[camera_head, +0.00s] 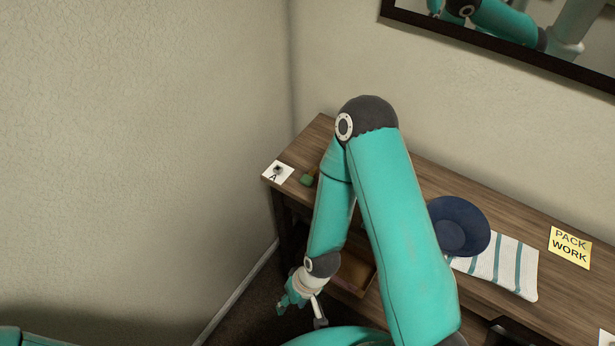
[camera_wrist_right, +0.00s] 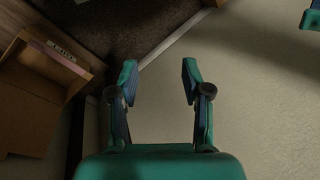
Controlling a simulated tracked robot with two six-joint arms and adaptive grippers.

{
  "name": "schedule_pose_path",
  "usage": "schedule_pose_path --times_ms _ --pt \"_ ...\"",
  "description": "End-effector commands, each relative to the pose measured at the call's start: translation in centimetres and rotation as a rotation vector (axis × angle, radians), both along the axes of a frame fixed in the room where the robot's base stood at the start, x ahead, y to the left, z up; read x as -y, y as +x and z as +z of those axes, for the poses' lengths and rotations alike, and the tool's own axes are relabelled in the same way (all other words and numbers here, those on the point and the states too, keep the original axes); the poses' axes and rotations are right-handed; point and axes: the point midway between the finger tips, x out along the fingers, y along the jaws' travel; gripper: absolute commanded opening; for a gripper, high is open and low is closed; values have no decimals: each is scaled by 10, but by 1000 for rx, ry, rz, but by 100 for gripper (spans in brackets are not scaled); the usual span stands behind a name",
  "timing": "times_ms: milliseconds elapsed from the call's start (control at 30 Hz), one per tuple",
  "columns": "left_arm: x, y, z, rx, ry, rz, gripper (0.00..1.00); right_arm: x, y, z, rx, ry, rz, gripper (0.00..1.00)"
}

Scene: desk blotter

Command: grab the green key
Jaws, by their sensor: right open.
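A small green object (camera_head: 307,180), perhaps the green key, lies at the left end of the wooden desk, beside the upper part of my right arm. It is too small to make out its shape fully. My right gripper (camera_head: 302,312) hangs low in front of the desk's left end, below the desktop and well away from the green object. In the right wrist view its two fingers (camera_wrist_right: 158,75) are spread with nothing between them. The green object does not show in that view. My left gripper is not seen in the head view.
A white card marked A (camera_head: 278,173) with a small dark item lies at the desk's left corner. A blue bowl (camera_head: 462,222), a striped cloth (camera_head: 512,265) and a yellow PACK WORK note (camera_head: 570,247) are to the right. An open drawer (camera_head: 354,272) juts out below the desktop.

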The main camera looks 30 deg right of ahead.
Motion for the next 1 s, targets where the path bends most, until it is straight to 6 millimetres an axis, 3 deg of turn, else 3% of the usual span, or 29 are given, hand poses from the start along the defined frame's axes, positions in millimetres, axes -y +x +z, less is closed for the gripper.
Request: schedule_pose_path --times_ms 167,367,500,600,800,900,1000 --pt "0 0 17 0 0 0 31 1 25 23 56 -4 129 62" --pt "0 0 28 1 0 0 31 21 100 70 225 -46 615 62" --pt "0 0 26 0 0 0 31 58 160 128 348 -126 1101 62" --pt "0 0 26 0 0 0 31 89 189 180 391 -185 1422 62" --pt "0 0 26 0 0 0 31 148 210 287 390 -257 1924 62" --pt "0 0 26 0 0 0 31 168 207 324 370 -262 2074 62" --pt "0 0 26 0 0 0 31 178 204 344 355 -257 2159 62"
